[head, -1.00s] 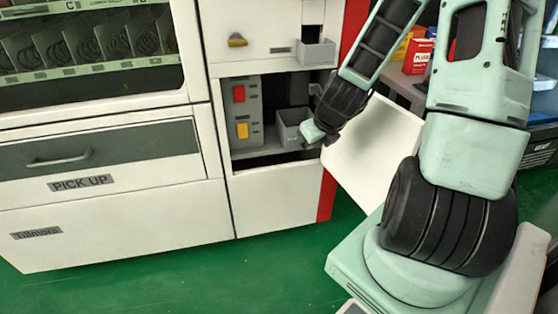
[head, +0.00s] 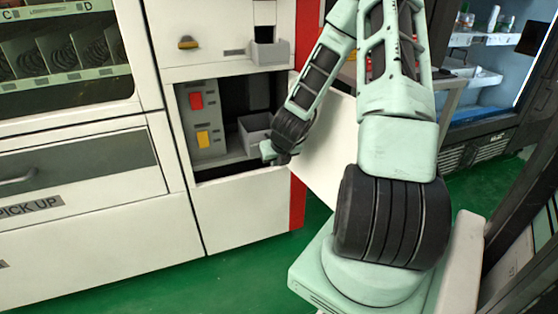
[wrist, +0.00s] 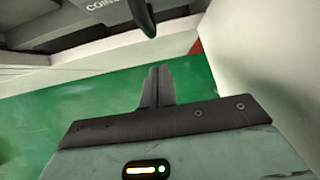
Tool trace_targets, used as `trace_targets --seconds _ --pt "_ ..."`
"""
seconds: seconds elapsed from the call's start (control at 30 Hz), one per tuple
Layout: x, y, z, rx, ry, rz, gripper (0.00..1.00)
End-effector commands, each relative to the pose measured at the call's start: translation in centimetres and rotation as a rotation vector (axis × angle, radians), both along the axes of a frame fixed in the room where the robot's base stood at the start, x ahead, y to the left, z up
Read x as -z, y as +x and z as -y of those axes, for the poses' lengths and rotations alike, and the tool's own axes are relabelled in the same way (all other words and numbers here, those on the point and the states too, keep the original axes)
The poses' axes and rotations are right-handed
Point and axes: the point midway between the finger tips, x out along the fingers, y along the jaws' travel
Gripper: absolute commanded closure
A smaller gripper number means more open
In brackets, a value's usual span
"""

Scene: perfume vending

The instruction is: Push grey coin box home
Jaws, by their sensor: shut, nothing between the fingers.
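The grey coin box (head: 254,130) sits in the open lower compartment of the white vending machine, at the compartment's right side. My gripper (head: 268,151) is just in front of the box's lower right in the head view; I cannot tell there whether it touches. In the wrist view, the grey part lettered "COIN" (wrist: 97,8), seen partly at the top edge, looks like the box's front, with a dark curved handle (wrist: 141,18). My gripper's fingers (wrist: 156,77) are shut together and empty, pointing below that part with green floor behind them.
The compartment's white door (head: 328,150) hangs open right beside my arm. A grey unit with a red and a yellow button (head: 201,120) stands left of the box. A small grey tray (head: 270,52) juts out above. Green floor (head: 140,270) is clear in front.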

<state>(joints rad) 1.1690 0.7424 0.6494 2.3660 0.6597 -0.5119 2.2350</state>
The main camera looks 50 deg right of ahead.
Motion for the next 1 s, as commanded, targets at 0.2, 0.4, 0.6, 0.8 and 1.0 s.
trace_targets --seconds 0.2,0.4,0.6,0.8,1.0 --pt "-0.3 2.2 1.3 -0.001 -0.004 0.002 1.00" --pt "-0.4 2.6 1.6 -0.002 -0.003 0.003 1.00" --pt "-0.4 2.6 1.6 -0.002 -0.003 0.003 1.00" --pt "-0.6 4.3 2.5 -0.001 -0.003 0.003 1.00" --pt "-0.7 7.3 4.3 -0.001 -0.003 0.003 1.00"
